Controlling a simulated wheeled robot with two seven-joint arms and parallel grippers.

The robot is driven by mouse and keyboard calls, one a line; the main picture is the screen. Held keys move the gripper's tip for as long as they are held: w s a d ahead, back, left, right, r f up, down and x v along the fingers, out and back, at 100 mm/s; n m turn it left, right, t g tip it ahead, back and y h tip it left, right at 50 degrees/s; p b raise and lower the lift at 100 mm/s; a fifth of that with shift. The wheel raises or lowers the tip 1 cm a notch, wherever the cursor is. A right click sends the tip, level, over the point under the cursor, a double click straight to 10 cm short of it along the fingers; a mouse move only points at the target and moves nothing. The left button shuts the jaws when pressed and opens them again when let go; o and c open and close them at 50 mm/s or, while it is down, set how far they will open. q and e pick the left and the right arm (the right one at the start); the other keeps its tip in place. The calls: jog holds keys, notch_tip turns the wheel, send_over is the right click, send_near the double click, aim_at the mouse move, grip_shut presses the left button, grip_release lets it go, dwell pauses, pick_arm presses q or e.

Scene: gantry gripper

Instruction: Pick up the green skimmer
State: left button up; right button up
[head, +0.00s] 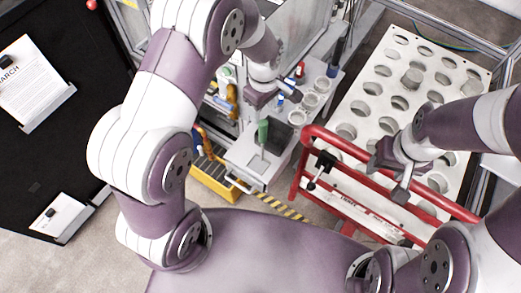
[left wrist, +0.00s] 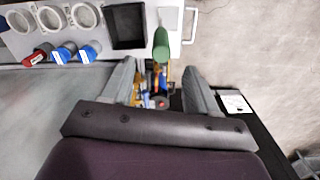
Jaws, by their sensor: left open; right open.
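The green skimmer shows as a green handle (head: 263,132) on the white cart top (head: 277,163), near its edge; the rest of it is hard to make out. In the left wrist view the green skimmer (left wrist: 160,46) lies beyond my fingertips, roughly in line with the gap between them. My left gripper (head: 275,94) is open and empty, apart from the skimmer and above it in the head picture. Its fingers frame the gap in the left wrist view (left wrist: 160,85).
White cups (head: 310,101) and red- and blue-capped bottles (left wrist: 63,53) stand near the skimmer, beside a dark square recess (left wrist: 126,26). A red rail (head: 390,172) borders a perforated white panel (head: 377,98). A yellow bin (head: 213,180) sits low beside the cart.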

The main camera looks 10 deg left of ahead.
aim_at(263, 129)
pick_arm(q)
jog(key=f, duration=0.2)
jog(key=d+f, duration=0.1)
jog(key=f, duration=0.1)
jog(key=shift+f, duration=0.25)
jog(key=f+p, duration=0.1)
jog(key=f, duration=0.1)
jog(key=a+f, duration=0.1)
jog(key=f, duration=0.2)
jog(key=shift+s+f+p, duration=0.1)
jog(key=shift+s+p, duration=0.05)
jog(key=shift+p, duration=0.2)
jog(key=shift+d+f, duration=0.1)
jog(key=shift+f, duration=0.05)
grip_shut()
pick_arm(e)
jog(key=shift+d+r, duration=0.35)
jog(key=shift+r, duration=0.55)
